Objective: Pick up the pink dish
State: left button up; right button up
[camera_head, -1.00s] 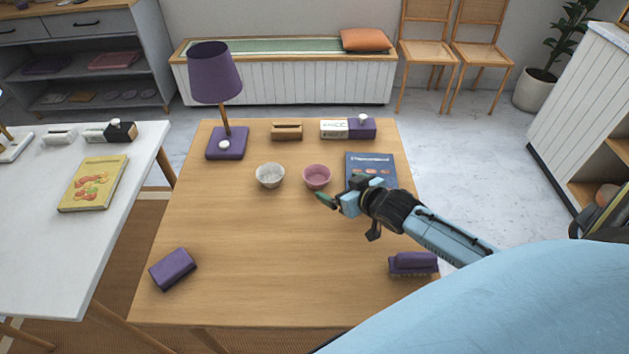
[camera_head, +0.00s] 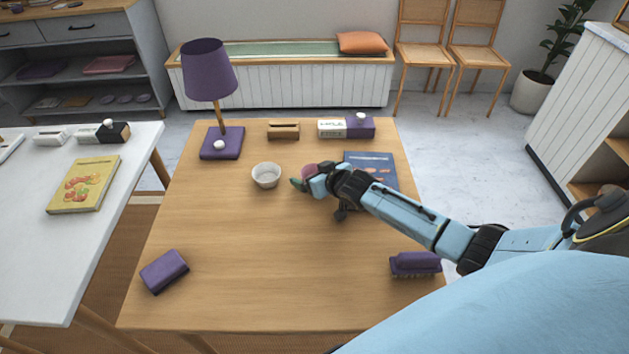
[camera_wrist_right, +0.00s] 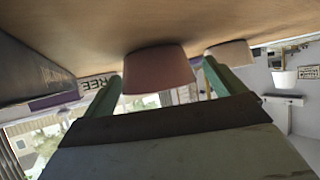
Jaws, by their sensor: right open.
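The pink dish (camera_head: 309,170) is on the wooden table, largely hidden behind my right gripper (camera_head: 305,182) in the head view. In the right wrist view, which is upside down, the pink dish (camera_wrist_right: 158,70) shows between the two green fingers of the right gripper (camera_wrist_right: 160,84). The fingers are apart, one on each side of the dish; I cannot tell whether either touches it. The dish still appears to rest on the table. My left gripper is not in view.
A white bowl (camera_head: 266,175) stands just left of the dish. A dark blue book (camera_head: 372,165) lies to the right, partly under the arm's line. A purple lamp (camera_head: 220,140), a purple brush (camera_head: 415,264) and a purple block (camera_head: 164,271) are farther off. The table's front middle is clear.

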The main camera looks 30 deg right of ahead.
jog(key=shift+c, duration=0.4)
jog(key=c, duration=0.9)
